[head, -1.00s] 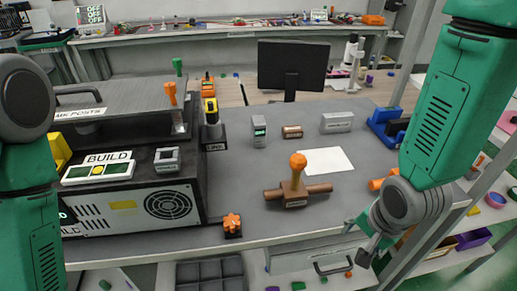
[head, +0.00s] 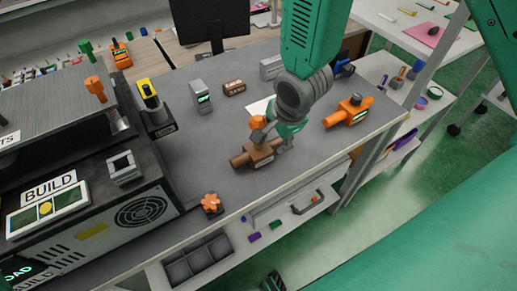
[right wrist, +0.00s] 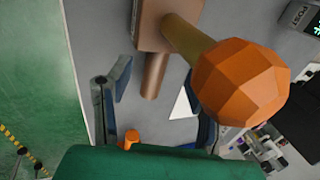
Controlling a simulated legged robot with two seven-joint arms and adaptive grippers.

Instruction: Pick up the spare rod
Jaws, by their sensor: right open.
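A brown block fixture (head: 258,152) stands near the table's front edge, with a brown rod through it and an upright lever with an orange knob (head: 257,127). In the right wrist view the knob (right wrist: 240,82) is large and close, and the brown rod (right wrist: 154,74) reaches toward the space between my fingers. My right gripper (head: 279,140) is at the fixture's right side; in the right wrist view its fingers (right wrist: 160,100) are apart and hold nothing. A short brown cylinder (head: 234,88) lies farther back; I cannot tell which piece is the spare rod. My left gripper is out of view.
An orange fixture (head: 349,111) sits at the table's right side. A grey labelled block (head: 201,96) and a monitor (head: 207,20) stand behind.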

